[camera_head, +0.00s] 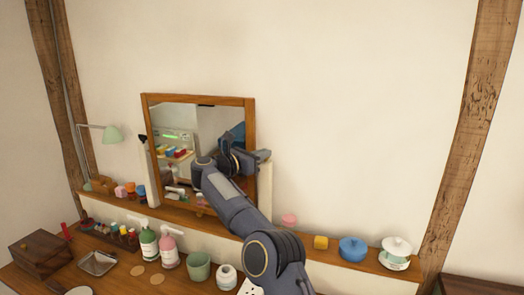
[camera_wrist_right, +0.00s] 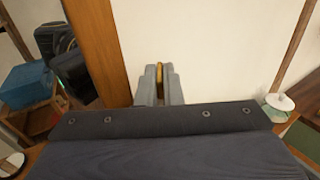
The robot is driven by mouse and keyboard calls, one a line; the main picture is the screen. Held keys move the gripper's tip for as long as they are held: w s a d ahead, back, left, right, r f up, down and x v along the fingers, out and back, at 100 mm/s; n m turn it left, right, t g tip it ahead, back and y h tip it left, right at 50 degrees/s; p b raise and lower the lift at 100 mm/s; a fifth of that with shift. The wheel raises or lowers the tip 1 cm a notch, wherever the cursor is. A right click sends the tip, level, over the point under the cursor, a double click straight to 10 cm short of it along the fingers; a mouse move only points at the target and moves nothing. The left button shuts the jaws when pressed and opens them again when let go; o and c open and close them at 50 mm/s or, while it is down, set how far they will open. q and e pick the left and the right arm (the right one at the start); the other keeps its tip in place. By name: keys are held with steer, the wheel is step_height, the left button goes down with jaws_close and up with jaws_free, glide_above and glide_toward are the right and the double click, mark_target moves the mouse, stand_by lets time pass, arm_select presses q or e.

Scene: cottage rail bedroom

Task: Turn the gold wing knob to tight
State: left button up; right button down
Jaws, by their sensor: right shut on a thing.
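The gold wing knob (camera_wrist_right: 159,69) shows as a thin yellow-gold edge between the two grey fingers in the right wrist view. My right gripper (camera_wrist_right: 159,86) is shut on it, and the fingers hide most of the knob. In the head view my right gripper (camera_head: 264,155) is at the right side of the wood-framed mirror (camera_head: 250,120), near the top of the cream post (camera_head: 265,188). The knob cannot be made out in that view. Any tight marking is not visible. My left gripper is not in view.
A wooden shelf (camera_head: 315,252) below the mirror carries a pink item (camera_head: 289,219), a yellow block (camera_head: 321,242), a blue pot (camera_head: 353,249) and a lidded white bowl (camera_head: 396,250). Bottles and a green cup (camera_head: 199,266) stand on the lower tabletop. The wall right of the mirror is bare.

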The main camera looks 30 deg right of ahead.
steer(key=shift+r, duration=0.1)
steer(key=c, duration=1.6)
jaws_free()
steer(key=shift+s+d, duration=0.1)
